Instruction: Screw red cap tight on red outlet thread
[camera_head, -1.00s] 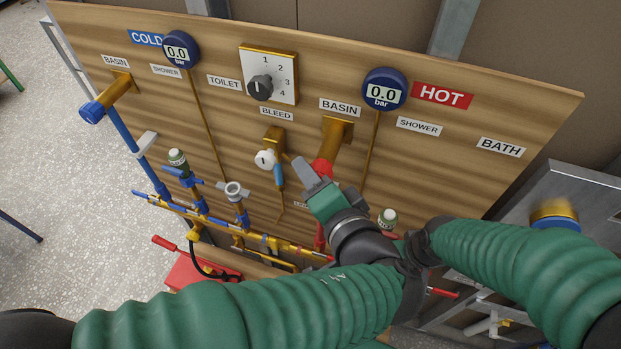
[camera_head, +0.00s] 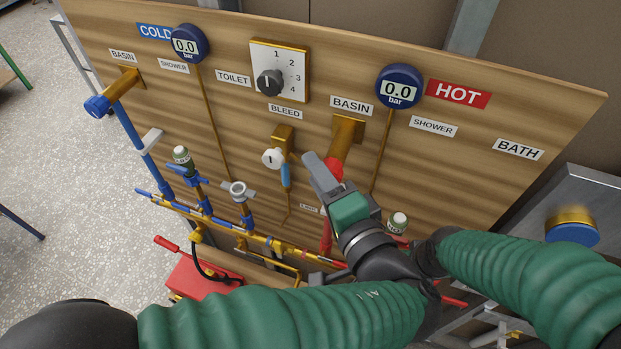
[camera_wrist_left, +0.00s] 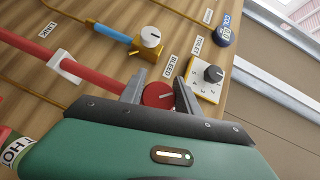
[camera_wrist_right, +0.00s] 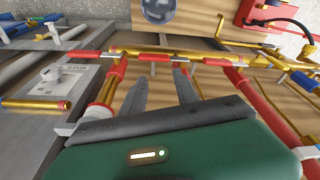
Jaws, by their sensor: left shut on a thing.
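The red cap (camera_head: 333,168) is at the red hot basin outlet, at the end of the brass bracket (camera_head: 347,140) under the right BASIN label. My left gripper (camera_head: 324,170) is shut on the red cap. In the left wrist view the cap (camera_wrist_left: 158,95) sits between the two grey fingers, its round face with a pale line showing. The outlet thread is hidden behind the cap and fingers, so I cannot tell how far on the cap sits. My right gripper (camera_wrist_right: 158,80) shows in its wrist view with fingers apart and nothing between them; the arms hide it in the head view.
A bleed valve (camera_head: 275,158) with a white knob is left of the outlet. A red pipe (camera_wrist_left: 30,48) runs down the board. Below are brass manifold pipes (camera_head: 255,240) and a red toolbox (camera_head: 200,278). Two blue gauges read 0.0. A grey bench stands right.

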